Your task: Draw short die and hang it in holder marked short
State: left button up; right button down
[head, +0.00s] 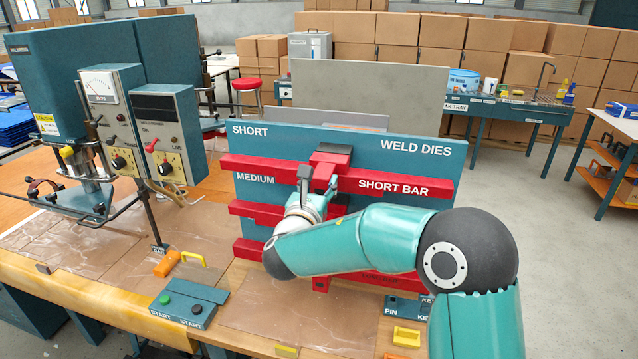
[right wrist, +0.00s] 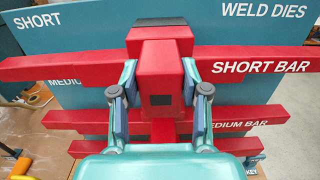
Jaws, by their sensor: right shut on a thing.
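The short die is a long red bar marked SHORT BAR (head: 392,184) with a red block at its middle; it also shows in the right wrist view (right wrist: 250,62). It lies level across the front of the teal weld dies board (head: 290,143), just below the word SHORT. My right gripper (head: 318,186) is shut on the middle block, one finger on each side, as the right wrist view (right wrist: 160,80) shows. A dark piece tops the block. Whether the bar rests in its holder or is held just clear of it cannot be told. My left gripper is not in view.
A red medium bar (right wrist: 236,130) sits below on the board, with another red bar lower, partly behind my arm. The welding machine (head: 165,130) stands left. A start box (head: 188,305), an orange-handled tool (head: 167,264) and yellow pieces (head: 406,336) lie on the bench.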

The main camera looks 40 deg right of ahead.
jog(key=shift+r+p, duration=0.45)
jog(key=shift+p, duration=0.15)
dwell(0.3)
dwell(0.6)
jog(key=shift+c, duration=2.4)
grip_release()
jog(key=shift+f, duration=0.25)
jog(key=v, duration=1.2)
jog(key=shift+r, duration=0.25)
jog(key=shift+d, duration=0.1)
